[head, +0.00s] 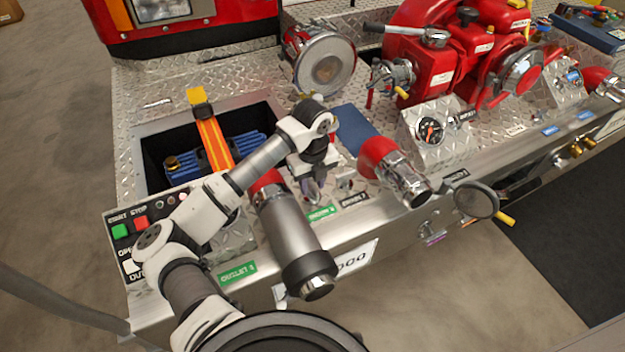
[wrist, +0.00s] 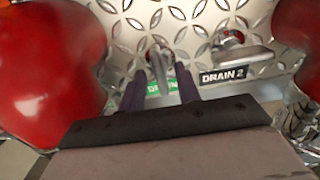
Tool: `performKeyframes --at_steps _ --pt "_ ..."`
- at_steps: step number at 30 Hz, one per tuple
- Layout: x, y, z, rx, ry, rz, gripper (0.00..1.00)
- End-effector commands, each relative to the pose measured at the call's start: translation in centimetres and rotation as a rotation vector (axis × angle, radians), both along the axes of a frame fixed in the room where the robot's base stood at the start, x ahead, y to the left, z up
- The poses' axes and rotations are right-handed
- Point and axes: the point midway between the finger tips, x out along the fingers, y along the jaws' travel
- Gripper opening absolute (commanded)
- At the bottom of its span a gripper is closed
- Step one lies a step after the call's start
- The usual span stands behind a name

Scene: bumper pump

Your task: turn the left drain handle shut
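My gripper (head: 312,190) points down at the plated deck between two red outlets. In the wrist view its two dark fingers (wrist: 159,92) stand apart, with a slim metal lever (wrist: 159,62) in the gap between them. I take this lever for the left drain handle; the fingers do not clearly press on it. Its lower part and the green label (wrist: 152,88) under it are partly hidden by the fingers. A second metal handle (wrist: 240,50) with a red hub lies to the right, above the DRAIN 2 label (wrist: 223,75). It also shows in the head view (head: 345,182).
A red outlet with a long silver tube (head: 292,235) stands close on the left, and a red outlet with a metal end (head: 395,172) on the right. A gauge box (head: 432,130) and a red pump (head: 430,65) are beyond. An open bin (head: 160,150) lies left.

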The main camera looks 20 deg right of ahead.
Motion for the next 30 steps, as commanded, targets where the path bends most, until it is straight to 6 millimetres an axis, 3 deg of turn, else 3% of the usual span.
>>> performKeyframes --at_steps 9,17,30 --pt "0.00 0.02 -0.36 0.000 0.000 0.000 0.33" --pt "0.00 0.01 -0.32 0.000 0.000 0.000 0.00" --pt "0.05 0.05 -0.57 0.001 -0.002 -0.055 0.00"
